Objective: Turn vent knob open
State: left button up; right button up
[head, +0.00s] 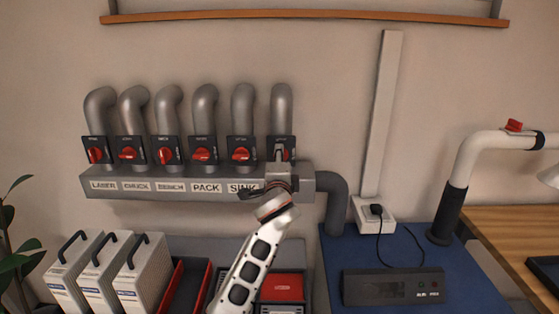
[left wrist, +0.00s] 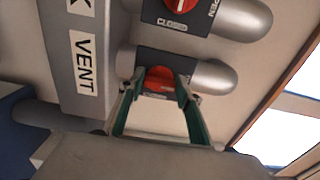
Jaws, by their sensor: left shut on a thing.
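The vent knob (left wrist: 160,77) is a red round knob on a dark plate, at the valve beside the label VENT (left wrist: 85,62) in the left wrist view. My left gripper (left wrist: 161,84) is shut on it, one green-lined finger on each side. In the head view my left gripper (head: 281,158) reaches up to the rightmost valve of the grey duct and covers its knob and label. The direction of the knob's pointer cannot be made out. My right gripper is not in view.
The grey duct (head: 135,187) carries several other valves with red knobs, the SINK knob (head: 241,154) closest on the left. Grey pipes rise above them. Below stand white boxes (head: 143,275) with black handles, a red bin and a blue-topped surface (head: 468,290). A power socket (head: 372,213) is at right.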

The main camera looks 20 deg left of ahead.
pick_arm(q)
jog(key=o, duration=1.1)
jog(key=v, duration=0.7)
jog(key=shift+s+d, duration=0.1)
jog(key=shift+s, duration=0.2)
